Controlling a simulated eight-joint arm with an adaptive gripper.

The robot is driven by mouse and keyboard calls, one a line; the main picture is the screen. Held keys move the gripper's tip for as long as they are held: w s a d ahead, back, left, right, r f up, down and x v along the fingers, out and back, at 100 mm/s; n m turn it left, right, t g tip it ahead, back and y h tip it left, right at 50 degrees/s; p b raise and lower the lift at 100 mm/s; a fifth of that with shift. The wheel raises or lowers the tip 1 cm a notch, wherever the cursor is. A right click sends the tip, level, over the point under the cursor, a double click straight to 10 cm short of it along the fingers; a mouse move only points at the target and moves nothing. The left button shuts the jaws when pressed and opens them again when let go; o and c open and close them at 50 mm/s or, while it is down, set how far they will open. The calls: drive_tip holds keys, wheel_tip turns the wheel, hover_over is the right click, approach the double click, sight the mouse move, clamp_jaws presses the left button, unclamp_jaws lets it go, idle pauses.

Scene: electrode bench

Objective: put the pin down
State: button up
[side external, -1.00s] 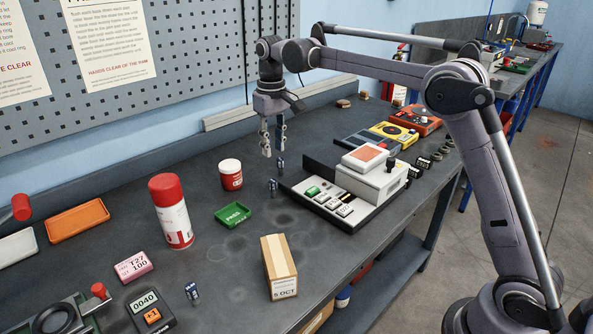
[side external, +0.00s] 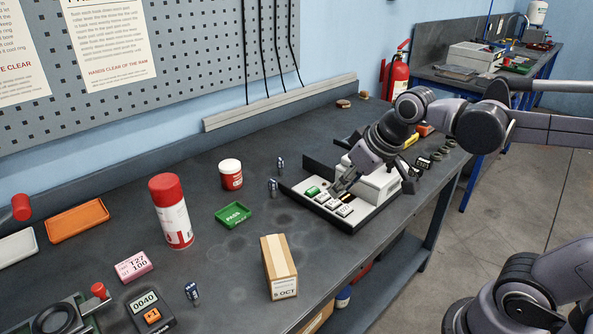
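A green PASS tray (side external: 233,215), red-capped spray can (side external: 172,212), red-and-white tub (side external: 231,174) and cardboard box (side external: 279,267) stand left of the fixture. A counter reading 0040 (side external: 151,310) and pink T27 block (side external: 133,267) lie at front left. The bench between tray and box is clear.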

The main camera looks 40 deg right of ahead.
drive_tip(key=shift+t, duration=0.6)
drive_tip(key=s+f, duration=0.3)
drive_tip(key=s, duration=0.1)
drive_tip(key=shift+f, duration=0.35)
drive_tip(key=o, duration=0.4)
drive_tip(key=shift+s+f, duration=0.3)
drive_tip(key=shift+s, duration=0.05)
